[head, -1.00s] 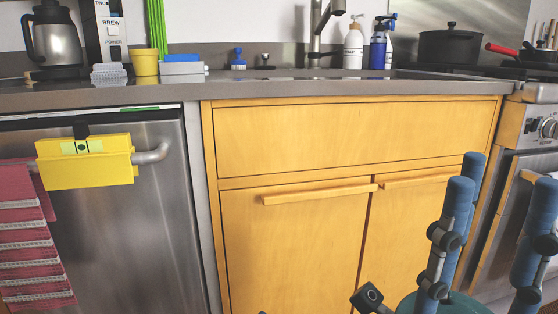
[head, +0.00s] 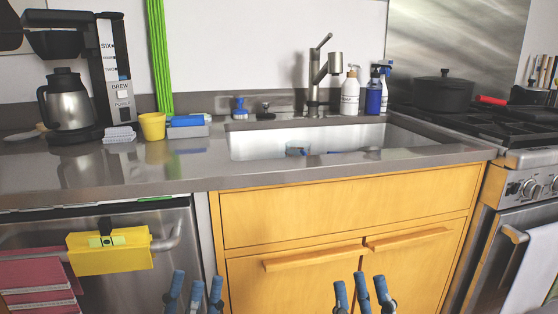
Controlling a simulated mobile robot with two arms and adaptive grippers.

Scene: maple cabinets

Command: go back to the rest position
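My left gripper (head: 195,284) shows at the bottom of the head view, in front of the dishwasher's right side and the cabinet's left edge. Its blue fingers point up and stand apart with nothing between them. My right gripper (head: 361,285) is at the bottom, right of centre, in front of the cabinet doors. Its blue fingers also point up, spread and empty. The lower parts of both grippers are cut off by the picture's bottom edge.
The maple sink cabinet (head: 345,207) stands behind the grippers. The dishwasher (head: 120,290) is at left, with a yellow object (head: 110,252) on its handle. The stove (head: 515,190) is at right. The counter (head: 255,172) holds a coffee maker (head: 110,75) and a sink (head: 300,135).

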